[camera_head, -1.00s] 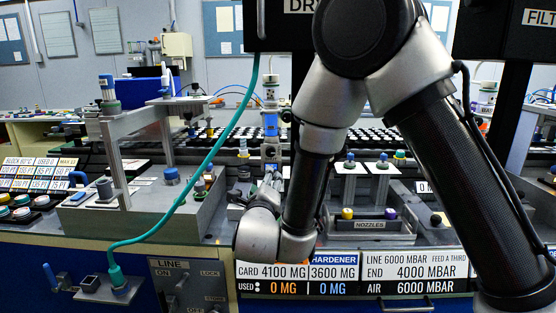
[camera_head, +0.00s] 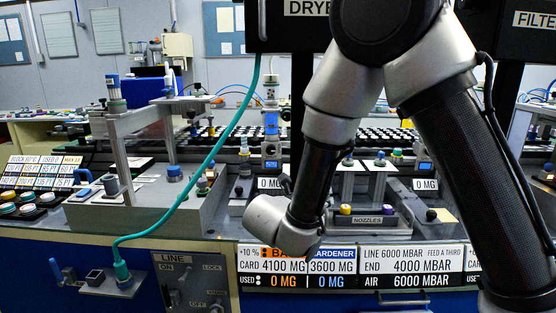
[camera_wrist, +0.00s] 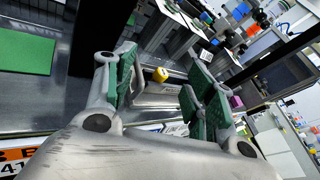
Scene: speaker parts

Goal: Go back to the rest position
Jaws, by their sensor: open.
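My gripper (camera_wrist: 162,78) shows in the wrist view with its two green-padded fingers spread apart. Nothing is held between them. A yellow nozzle (camera_wrist: 160,74) appears in the gap, beyond the fingertips and apart from them. In the head view my arm folds down over the middle of the bench, and its wrist hides most of the gripper. The nozzle holder (camera_head: 374,221) stands just right of my wrist, with the yellow nozzle (camera_head: 346,209) and a purple nozzle (camera_head: 391,208) on it.
A grey clamp fixture (camera_head: 126,150) stands at the left, with a teal hose (camera_head: 203,165) hanging in front of it. The dryer box (camera_head: 285,28) hangs above on a dark post. A display panel (camera_head: 352,265) runs along the bench front. The left bench holds several buttons (camera_head: 28,208).

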